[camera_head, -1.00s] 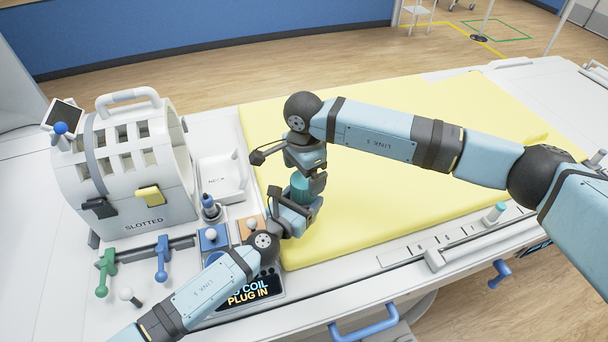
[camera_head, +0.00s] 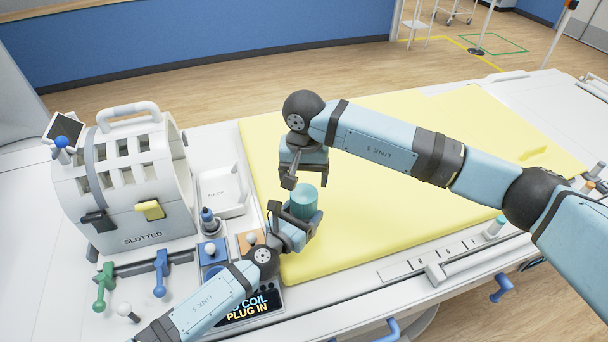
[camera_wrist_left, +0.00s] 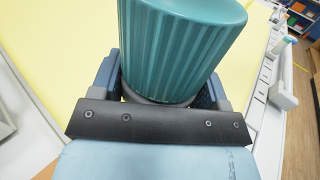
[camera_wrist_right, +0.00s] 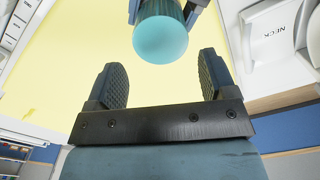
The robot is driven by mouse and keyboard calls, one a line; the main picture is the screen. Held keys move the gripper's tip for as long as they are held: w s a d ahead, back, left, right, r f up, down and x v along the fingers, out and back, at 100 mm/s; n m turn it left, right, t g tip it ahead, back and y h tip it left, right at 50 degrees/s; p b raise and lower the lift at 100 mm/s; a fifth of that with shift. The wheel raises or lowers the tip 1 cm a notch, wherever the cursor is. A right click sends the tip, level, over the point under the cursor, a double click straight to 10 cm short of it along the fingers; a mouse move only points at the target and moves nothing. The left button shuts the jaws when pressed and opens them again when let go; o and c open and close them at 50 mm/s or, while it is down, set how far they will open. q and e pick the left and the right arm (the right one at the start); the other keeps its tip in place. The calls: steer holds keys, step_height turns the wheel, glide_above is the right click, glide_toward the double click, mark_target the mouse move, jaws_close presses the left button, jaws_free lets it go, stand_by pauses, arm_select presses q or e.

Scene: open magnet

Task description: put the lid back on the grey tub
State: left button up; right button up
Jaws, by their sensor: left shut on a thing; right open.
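The teal ribbed lid (camera_head: 304,203) sits upright on the grey tub (camera_wrist_left: 158,97). The left wrist view shows the lid (camera_wrist_left: 180,50) large, with only a thin dark grey band of the tub below it. Whether the lid is fully seated I cannot tell. My left gripper (camera_wrist_left: 160,88) is shut on the tub and holds it at the near-left edge of the yellow pad. My right gripper (camera_head: 292,182) is open and empty, just above and behind the lid. In the right wrist view the lid's smooth round top (camera_wrist_right: 162,42) lies beyond the open fingers (camera_wrist_right: 162,80), clear of them.
A white slotted coil (camera_head: 125,185) stands at the left. A white NECK tray (camera_head: 222,192) and a panel with coloured blocks (camera_head: 213,252) lie beside the pad. The yellow pad (camera_head: 400,190) is mostly free to the right, under my right arm.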

mark_target(304, 193)
steer(key=shift+f, duration=4)
steer(key=c, duration=0.7)
steer(key=m, duration=1)
